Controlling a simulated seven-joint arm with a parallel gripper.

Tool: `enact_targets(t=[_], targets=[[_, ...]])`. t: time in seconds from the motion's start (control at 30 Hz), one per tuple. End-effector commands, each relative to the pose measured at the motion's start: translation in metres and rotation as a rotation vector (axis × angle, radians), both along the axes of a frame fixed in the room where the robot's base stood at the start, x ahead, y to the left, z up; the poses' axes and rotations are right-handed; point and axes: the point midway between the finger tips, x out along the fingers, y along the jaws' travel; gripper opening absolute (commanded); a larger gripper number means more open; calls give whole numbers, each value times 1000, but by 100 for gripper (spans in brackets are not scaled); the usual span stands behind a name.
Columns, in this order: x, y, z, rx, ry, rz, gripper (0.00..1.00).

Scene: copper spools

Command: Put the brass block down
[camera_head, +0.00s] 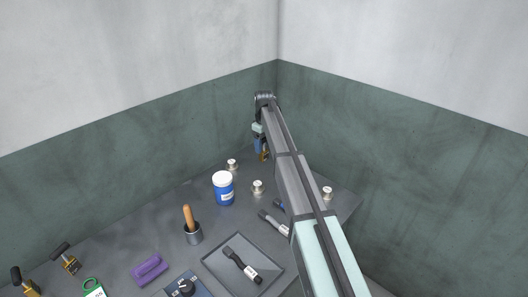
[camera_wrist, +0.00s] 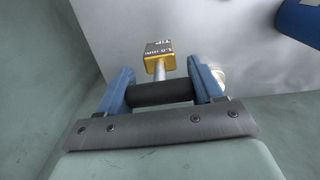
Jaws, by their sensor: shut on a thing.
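The brass block (camera_wrist: 158,64) has a grey lettered face and a metal stem leading to a black handle (camera_wrist: 160,92). My gripper (camera_wrist: 164,91) is shut on the black handle, with one blue finger at each end of it; the block sticks out beyond the fingers. In the head view my gripper (camera_head: 259,147) is at the far end of the arm, near the back corner, with the brass block (camera_head: 265,154) small beside the blue fingers. I cannot tell whether the block touches the table.
A blue jar with a white lid (camera_head: 223,188) and small metal spools (camera_head: 232,165) (camera_head: 257,188) (camera_head: 327,192) stand on the grey table (camera_head: 125,236). A pot with a wooden handle (camera_head: 192,231), a tray (camera_head: 212,262) with a dark tool and a purple object (camera_head: 150,269) are nearer. Walls meet behind.

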Motion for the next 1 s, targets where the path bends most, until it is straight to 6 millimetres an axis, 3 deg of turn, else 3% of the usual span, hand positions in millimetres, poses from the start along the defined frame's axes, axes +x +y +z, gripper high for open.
enact_targets(t=[0.1,0.3,0.53,0.67,0.83,1.0], targets=[[1,0,21,0,-1,0,15],[1,0,44,0,0,1,15],[0,0,52,0,0,1,15],[-2,11,52,1,1,13,15],[-11,54,52,1,1,62,15],[-29,120,53,1,-1,138,15]])
